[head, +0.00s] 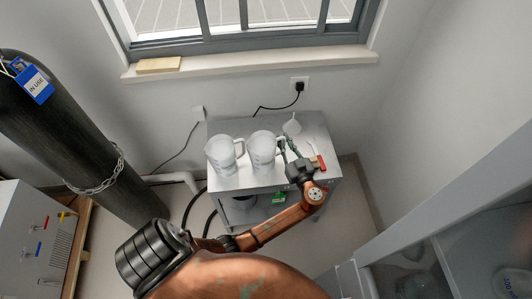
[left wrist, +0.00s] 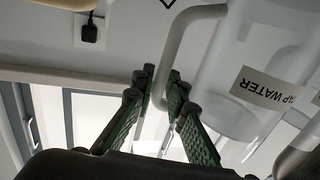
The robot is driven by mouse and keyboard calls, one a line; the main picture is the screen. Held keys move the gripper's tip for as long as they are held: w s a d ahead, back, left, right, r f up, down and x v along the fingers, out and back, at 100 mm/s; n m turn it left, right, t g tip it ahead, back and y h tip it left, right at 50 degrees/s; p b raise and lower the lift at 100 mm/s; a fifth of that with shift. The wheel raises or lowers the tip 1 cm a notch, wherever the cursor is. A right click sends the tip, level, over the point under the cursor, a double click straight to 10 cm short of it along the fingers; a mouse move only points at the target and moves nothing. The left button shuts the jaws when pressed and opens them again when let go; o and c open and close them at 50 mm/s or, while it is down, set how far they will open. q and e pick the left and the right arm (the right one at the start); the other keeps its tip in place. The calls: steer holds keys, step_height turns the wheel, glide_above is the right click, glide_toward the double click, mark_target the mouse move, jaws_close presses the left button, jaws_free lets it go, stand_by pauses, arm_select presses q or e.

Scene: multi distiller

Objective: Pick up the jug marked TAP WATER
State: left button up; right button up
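Two translucent white jugs stand side by side on a small grey table (head: 228,184) in the head view. The right jug (head: 261,155) has its handle on its right side. In the left wrist view a jug (left wrist: 250,85) carries a label reading TAP WATER (left wrist: 272,90). My left gripper (head: 288,146) is at the right jug's handle. In the left wrist view the handle (left wrist: 163,75) passes between the green fingers of my left gripper (left wrist: 161,78), which stand apart. The other jug (head: 220,156) is to the left. My right gripper is not in view.
A white funnel-like item (head: 292,126) stands behind the gripper, and a red item (head: 318,162) lies at the table's right. A wall socket with a black plug (head: 299,88) is behind. A dark gas cylinder (head: 75,135) stands left, a grey cabinet (head: 425,205) right.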

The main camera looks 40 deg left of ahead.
arm_select(q)
jaws_close()
stand_by(0.4)
steer(key=shift+r, duration=0.15)
steer(key=shift+r, duration=0.15)
